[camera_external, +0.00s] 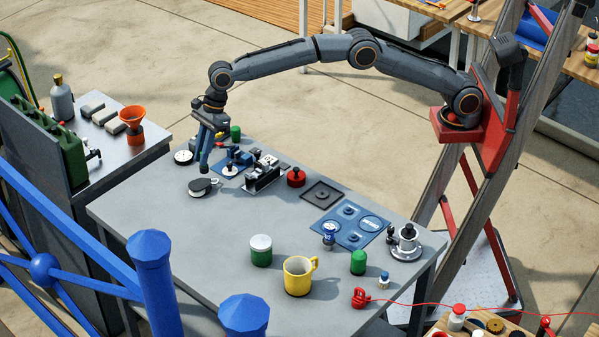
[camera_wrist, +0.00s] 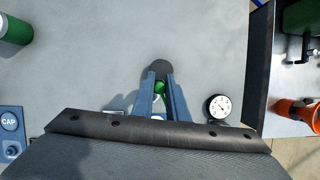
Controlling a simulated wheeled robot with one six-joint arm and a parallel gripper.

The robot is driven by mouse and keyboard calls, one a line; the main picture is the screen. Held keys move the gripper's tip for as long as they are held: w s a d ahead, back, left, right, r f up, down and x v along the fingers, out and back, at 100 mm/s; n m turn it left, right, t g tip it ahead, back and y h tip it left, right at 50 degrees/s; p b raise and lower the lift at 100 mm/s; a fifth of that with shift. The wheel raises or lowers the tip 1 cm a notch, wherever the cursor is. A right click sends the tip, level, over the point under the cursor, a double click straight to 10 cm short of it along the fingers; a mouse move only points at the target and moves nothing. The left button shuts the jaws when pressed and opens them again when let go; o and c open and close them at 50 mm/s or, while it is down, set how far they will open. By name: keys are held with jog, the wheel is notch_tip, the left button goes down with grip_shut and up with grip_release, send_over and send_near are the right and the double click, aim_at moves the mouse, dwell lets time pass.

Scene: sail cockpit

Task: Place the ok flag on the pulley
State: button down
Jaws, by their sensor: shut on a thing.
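My gripper (camera_external: 204,172) points down over the left part of the grey bench. In the wrist view its two blue fingers (camera_wrist: 160,82) are shut on a small green piece, which I take to be the ok flag (camera_wrist: 160,87); no lettering is readable. In the outside view the flag is not clearly visible. A round grey and dark thing, seemingly the pulley (camera_external: 201,187), lies on the bench just below the fingertips. In the wrist view the pulley (camera_wrist: 157,69) shows as a dark rounded shape beyond them. I cannot tell whether flag and pulley touch.
A dial gauge (camera_external: 183,156) lies left of my gripper. A blue fixture (camera_external: 238,157) and metal block (camera_external: 263,174) stand close on its right. A green tin (camera_external: 260,251) and yellow mug (camera_external: 298,276) stand toward the front. The bench (camera_external: 165,210) is clear left of the pulley.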

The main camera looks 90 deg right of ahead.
jog(key=shift+f+p, duration=0.35)
jog(key=shift+f, duration=1.45)
jog(key=shift+f, duration=0.2)
jog(key=c, duration=1.7)
grip_release()
jog(key=shift+c, duration=0.2)
jog(key=b+v, duration=0.2)
jog(key=v, duration=1)
jog(key=s+d+f+n+g+h, duration=0.1)
jog(key=s+d+f+n, duration=0.4)
jog(key=s, duration=1.2)
jog(key=s+d+f+n+g, duration=0.1)
jog(key=s+d+f+n, duration=0.4)
jog(key=s+n, duration=0.8)
jog(key=s+d+f+n+g+h, duration=0.1)
jog(key=s+d+f+n, duration=0.5)
jog(key=s, duration=1.4)
notch_tip(320, 180, down, 2)
jog(key=n, duration=0.4)
jog(key=shift+s+h, duration=0.3)
jog(key=shift+s, duration=0.05)
